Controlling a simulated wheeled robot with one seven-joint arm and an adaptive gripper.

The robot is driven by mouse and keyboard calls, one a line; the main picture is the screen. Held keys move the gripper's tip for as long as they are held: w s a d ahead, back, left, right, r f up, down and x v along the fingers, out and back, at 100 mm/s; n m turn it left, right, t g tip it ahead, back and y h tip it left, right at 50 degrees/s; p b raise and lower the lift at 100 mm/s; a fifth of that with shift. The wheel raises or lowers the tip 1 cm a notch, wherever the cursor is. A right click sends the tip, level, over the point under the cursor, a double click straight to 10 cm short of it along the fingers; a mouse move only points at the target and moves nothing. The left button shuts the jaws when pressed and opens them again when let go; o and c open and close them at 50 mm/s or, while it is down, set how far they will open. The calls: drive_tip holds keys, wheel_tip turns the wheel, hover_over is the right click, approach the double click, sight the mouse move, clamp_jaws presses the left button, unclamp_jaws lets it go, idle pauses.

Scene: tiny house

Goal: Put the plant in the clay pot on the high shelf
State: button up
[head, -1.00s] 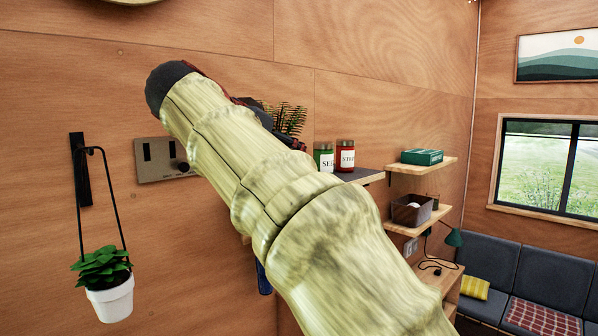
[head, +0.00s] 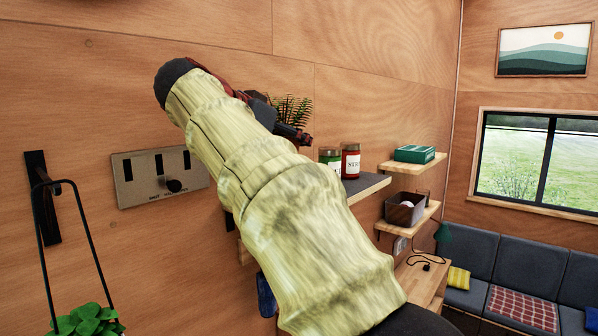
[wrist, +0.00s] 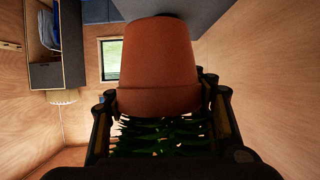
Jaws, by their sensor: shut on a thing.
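The clay pot (wrist: 158,65) fills the middle of the wrist view, with its base toward the top of the picture. Its rim lies between the jaws of my gripper (wrist: 163,100), which is shut on it. Dark green leaves (wrist: 160,135) show below the rim there. In the head view the leaves (head: 291,110) stick up beyond my arm, beside the gripper (head: 296,136); the pot is hidden. A dark-topped shelf (head: 368,187) is to the right of the gripper. I cannot tell how far the pot is from it.
A green-labelled jar (head: 330,158) and a red jar (head: 351,161) stand on the dark-topped shelf. Further right, an upper wooden shelf (head: 425,164) holds a green box (head: 414,153); a lower one holds a dark bin (head: 404,209). A hanging planter (head: 88,320) is at lower left.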

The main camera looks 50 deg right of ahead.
drive_tip(key=d+f, duration=0.1)
drive_tip(key=w+d+f, duration=0.1)
drive_tip(key=f, duration=0.1)
drive_tip(key=w+d+f, duration=0.1)
drive_tip(key=shift+f, duration=0.4)
drive_tip(key=f, duration=0.1)
drive_tip(key=f+p, duration=0.1)
drive_tip(key=f, duration=0.1)
drive_tip(key=shift+w+d, duration=0.1)
drive_tip(key=shift+d, duration=0.25)
drive_tip(key=shift+f, duration=0.4)
drive_tip(key=shift+f, duration=0.15)
drive_tip(key=o, duration=1.4)
drive_tip(key=shift+o, duration=0.2)
